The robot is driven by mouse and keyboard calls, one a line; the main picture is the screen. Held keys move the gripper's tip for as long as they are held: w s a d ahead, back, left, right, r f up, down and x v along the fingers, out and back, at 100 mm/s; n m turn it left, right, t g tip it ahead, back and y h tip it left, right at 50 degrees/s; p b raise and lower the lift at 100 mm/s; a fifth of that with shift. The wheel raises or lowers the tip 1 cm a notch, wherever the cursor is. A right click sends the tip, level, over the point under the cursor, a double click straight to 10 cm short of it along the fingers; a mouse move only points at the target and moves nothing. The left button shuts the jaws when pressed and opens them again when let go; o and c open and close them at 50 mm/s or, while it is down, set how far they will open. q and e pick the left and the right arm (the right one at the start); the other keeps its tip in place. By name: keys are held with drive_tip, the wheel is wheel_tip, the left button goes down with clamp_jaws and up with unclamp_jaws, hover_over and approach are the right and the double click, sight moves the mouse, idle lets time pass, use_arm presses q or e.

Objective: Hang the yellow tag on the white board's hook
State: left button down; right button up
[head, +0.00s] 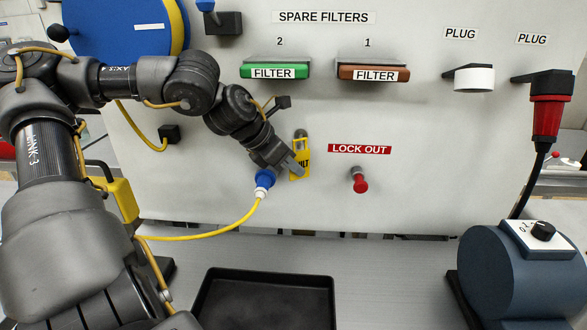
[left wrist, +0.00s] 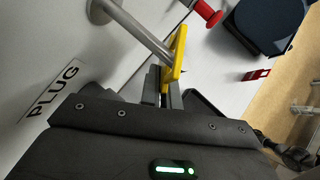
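The yellow tag (head: 299,166) is upright in front of the white board (head: 430,180), left of the red LOCK OUT label. The grey metal hook (left wrist: 140,33) comes out from the board and its end meets the tag (left wrist: 178,55) in the left wrist view. I cannot tell whether the hook passes through the tag's hole. My left gripper (head: 289,168) reaches in from the left, with its fingers closed on the lower part of the tag. The fingers hide part of the tag. My right gripper is not in view.
A blue plug (head: 265,178) with a yellow cable sits just below my left gripper. A red knob (head: 360,181) sticks out to the right of the tag. Green (head: 274,70) and brown (head: 374,72) filters are above. A black tray (head: 265,300) lies below.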

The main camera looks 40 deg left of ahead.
use_arm(q)
drive_tip(key=shift+w+a+f+b, duration=0.25)
drive_tip(key=shift+w+a+b, duration=0.1)
drive_tip(key=shift+w+a, duration=0.15)
drive_tip(key=shift+w+a+f+b, duration=0.2)
drive_tip(key=shift+w+a+b, duration=0.15)
drive_tip(key=shift+w, duration=0.15)
idle(0.3)
drive_tip(key=c, duration=1.6)
unclamp_jaws()
drive_tip(key=shift+o, duration=0.2)
drive_tip(key=shift+r, duration=0.15)
